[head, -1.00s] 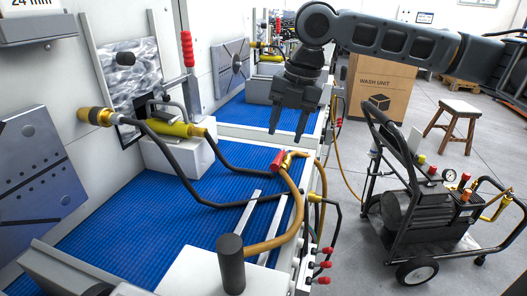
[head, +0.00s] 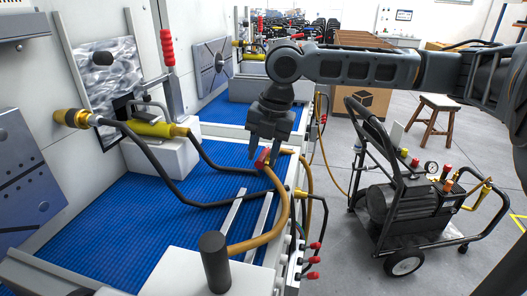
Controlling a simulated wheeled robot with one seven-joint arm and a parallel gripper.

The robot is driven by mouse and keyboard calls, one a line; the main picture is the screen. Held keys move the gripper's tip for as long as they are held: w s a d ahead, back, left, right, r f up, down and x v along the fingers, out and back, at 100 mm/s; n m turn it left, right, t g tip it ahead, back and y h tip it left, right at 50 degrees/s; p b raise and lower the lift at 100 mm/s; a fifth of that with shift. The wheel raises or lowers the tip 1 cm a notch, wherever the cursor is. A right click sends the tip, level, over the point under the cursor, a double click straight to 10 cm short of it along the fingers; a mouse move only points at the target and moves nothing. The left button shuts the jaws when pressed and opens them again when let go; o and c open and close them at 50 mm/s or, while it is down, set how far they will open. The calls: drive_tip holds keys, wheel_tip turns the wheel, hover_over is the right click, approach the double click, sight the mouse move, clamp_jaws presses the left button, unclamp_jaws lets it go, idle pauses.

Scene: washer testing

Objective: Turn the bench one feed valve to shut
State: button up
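The feed valve with a red handle (head: 263,157) sits at the right edge of the near blue-matted bench (head: 110,220). An orange-tan hose (head: 281,205) runs from it. The red handle slants upward, and the valve's brass body is mostly hidden. My gripper (head: 266,148) points down just above the handle. Its two dark fingers are apart, with the handle just below or between their tips. I cannot tell whether they touch it.
A black hose (head: 190,200) crosses the bench from a yellow cylinder (head: 158,129). A dark upright post (head: 215,262) stands in front. A wheeled pump cart (head: 400,205) and a wooden stool (head: 433,118) are to the right. Grey floor lies between them.

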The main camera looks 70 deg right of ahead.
clamp_jaws()
drive_tip(key=shift+w, duration=0.1)
idle(0.4)
